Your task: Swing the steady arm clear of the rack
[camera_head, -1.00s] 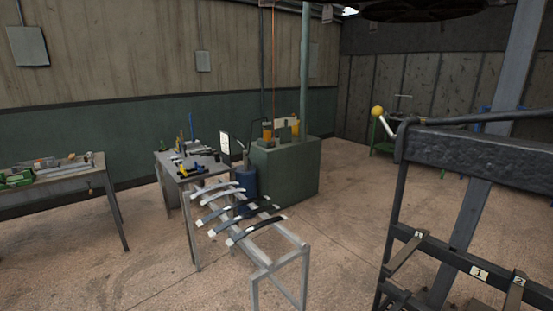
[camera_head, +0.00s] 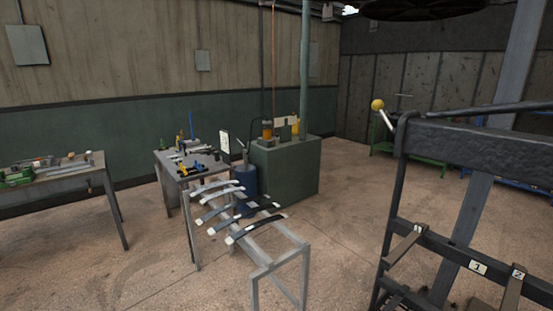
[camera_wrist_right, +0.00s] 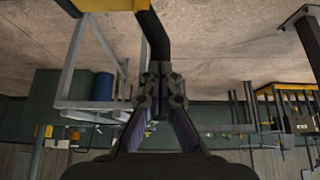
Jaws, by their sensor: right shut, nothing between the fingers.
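A tall dark rack (camera_head: 470,148) stands at the right of the head view, with numbered tags on its lower bar. A thin dark bar (camera_head: 490,108) runs along its top, and a pale lever with a yellow ball (camera_head: 377,104) sticks out at its left corner. I cannot tell for sure which of these is the steady arm. My right gripper (camera_wrist_right: 160,82) is shut and empty in the right wrist view. A black bar (camera_wrist_right: 154,38) shows just beyond its fingertips; I cannot tell whether they touch. Neither gripper shows in the head view.
A pale metal stand (camera_head: 275,262) holds several curved leaf springs left of the rack. Behind it are a tool table (camera_head: 172,172), a blue drum (camera_head: 246,180) and a green cabinet (camera_head: 290,175). A workbench (camera_head: 70,175) stands at far left. The floor between stand and rack is open.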

